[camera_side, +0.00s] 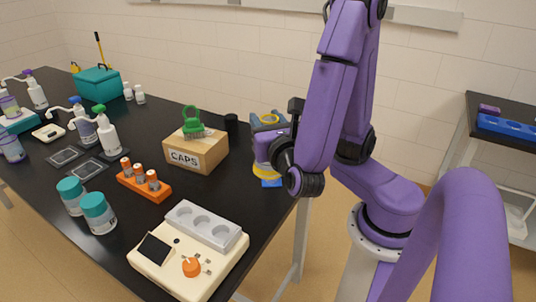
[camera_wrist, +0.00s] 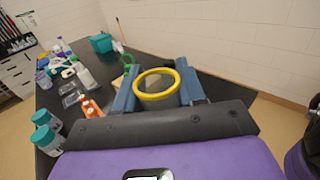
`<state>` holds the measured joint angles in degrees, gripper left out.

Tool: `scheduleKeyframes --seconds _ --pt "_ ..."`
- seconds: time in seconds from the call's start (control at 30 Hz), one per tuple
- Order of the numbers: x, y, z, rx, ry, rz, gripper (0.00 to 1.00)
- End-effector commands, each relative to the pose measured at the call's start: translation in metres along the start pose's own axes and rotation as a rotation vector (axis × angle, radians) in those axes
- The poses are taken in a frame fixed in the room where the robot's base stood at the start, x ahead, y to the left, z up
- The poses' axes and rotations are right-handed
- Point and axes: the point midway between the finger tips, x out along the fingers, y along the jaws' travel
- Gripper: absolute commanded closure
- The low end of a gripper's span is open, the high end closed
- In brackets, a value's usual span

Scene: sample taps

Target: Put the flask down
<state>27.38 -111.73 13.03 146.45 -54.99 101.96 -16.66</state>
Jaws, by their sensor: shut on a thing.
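My gripper (camera_wrist: 158,88) is shut on a flask with a thick yellow rim (camera_wrist: 157,97). In the wrist view the rim shows as a ring between the two blue fingers, one on each side. In the side view my gripper (camera_side: 268,152) is at the right end of the black table, and my purple wrist hides most of the flask. A yellow part of it (camera_side: 264,169) shows beside the lower blue finger. I cannot tell whether the flask touches the table.
A cardboard box marked CAPS (camera_side: 197,152) with a green thing on top stands left of my gripper. An orange rack (camera_side: 143,184), teal-lidded jars (camera_side: 98,212) and a cream device (camera_side: 190,260) stand nearer the front.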

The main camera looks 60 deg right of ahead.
Motion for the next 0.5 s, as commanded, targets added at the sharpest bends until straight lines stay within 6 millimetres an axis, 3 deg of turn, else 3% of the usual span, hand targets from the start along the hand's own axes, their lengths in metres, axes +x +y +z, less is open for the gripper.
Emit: scheduleKeyframes --seconds 0.27,0.5 --pt "0.033 0.013 -0.005 0.003 0.017 -0.129 1.00" --pt "0.076 0.019 -0.007 0.011 0.028 -0.264 1.00"
